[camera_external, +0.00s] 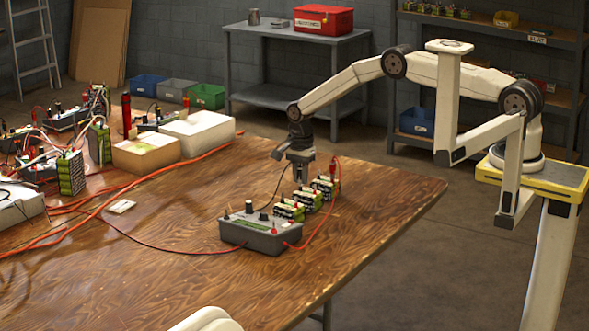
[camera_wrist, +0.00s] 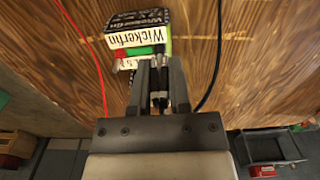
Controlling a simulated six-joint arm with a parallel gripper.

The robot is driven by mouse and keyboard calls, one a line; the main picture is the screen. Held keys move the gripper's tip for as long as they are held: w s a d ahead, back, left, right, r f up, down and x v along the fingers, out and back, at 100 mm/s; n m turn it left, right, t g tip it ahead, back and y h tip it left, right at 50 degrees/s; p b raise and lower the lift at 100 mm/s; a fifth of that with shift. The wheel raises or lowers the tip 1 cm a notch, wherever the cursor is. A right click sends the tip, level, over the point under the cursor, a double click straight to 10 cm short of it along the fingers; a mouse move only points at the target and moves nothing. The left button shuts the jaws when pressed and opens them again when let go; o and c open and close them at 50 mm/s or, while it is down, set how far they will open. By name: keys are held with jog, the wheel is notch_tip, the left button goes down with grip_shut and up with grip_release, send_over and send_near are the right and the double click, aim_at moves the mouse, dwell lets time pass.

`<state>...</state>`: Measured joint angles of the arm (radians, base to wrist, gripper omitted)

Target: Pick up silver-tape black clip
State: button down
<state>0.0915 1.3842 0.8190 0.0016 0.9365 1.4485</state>
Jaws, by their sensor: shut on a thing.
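My gripper (camera_external: 299,174) points down just above the row of green-and-black battery packs (camera_external: 308,199). In the wrist view my gripper's fingers (camera_wrist: 160,80) are closed on the black clip (camera_wrist: 159,66), which sits between them beside the battery pack (camera_wrist: 138,38). A black wire (camera_wrist: 214,60) runs at the right of the fingers. A red clip (camera_wrist: 121,57) is at the left, on the end of a red wire (camera_wrist: 88,45). The fingers hide part of the black clip; I cannot tell whether it touches the battery.
A grey charger box (camera_external: 261,232) stands in front of the batteries, with wires. Another red clip (camera_external: 333,168) stands at the far battery. Cream boxes (camera_external: 197,132), more batteries and tangled wires crowd the table's left. The table's right front is clear.

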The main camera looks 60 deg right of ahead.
notch_tip(320, 180, up, 3)
jog(key=shift+f, duration=0.15)
jog(key=shift+s+r, duration=0.4)
jog(key=shift+r, duration=0.05)
jog(key=s+a+r, duration=0.1)
jog(key=s+r, duration=0.7)
jog(key=s, duration=0.5)
jog(key=shift+r, duration=0.4)
jog(key=shift+s, duration=0.1)
